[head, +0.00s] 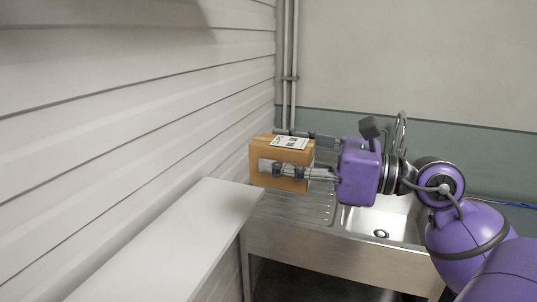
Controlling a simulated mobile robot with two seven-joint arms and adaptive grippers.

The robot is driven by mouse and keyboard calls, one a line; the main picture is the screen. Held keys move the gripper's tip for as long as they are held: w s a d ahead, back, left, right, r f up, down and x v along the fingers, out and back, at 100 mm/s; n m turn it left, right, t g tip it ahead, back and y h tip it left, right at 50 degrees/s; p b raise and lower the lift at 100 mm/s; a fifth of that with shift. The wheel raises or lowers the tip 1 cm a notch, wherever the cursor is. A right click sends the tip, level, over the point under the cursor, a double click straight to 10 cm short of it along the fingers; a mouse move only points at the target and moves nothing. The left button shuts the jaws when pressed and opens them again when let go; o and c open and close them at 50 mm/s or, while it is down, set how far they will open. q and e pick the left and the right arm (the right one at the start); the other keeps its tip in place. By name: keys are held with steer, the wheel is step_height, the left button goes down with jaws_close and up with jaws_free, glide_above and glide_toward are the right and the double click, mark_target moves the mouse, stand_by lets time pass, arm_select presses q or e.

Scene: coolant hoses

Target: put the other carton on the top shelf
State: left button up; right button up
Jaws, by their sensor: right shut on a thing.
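A brown cardboard carton (282,154) with a white label on its top face is held between the fingers of my right gripper (275,151). The gripper comes in from the right, with one finger along the near side and one along the far side. The carton is just past the far end of a white shelf board (185,240) along the left wall and seems to be held above the sink's drainboard. The bare shelf top shows no other carton. Whether this board is the top shelf cannot be told. My left gripper is out of view.
A steel sink (300,245) with a basin and a curved tap (401,128) stands beyond the shelf, under the carton and my right arm. A white slatted wall (120,100) borders the shelf on the left. Vertical pipes (290,60) run up the corner.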

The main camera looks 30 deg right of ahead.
mark_target(311, 162)
steer(key=p+v, duration=0.1)
steer(key=v, duration=0.5)
steer(key=shift+r, duration=0.1)
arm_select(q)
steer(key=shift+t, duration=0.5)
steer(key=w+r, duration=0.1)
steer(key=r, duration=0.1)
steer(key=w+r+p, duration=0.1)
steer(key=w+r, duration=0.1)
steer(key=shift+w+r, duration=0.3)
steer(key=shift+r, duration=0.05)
arm_select(e)
steer(key=v, duration=0.5)
steer(key=shift+s+d, duration=0.25)
steer(key=shift+s, duration=0.05)
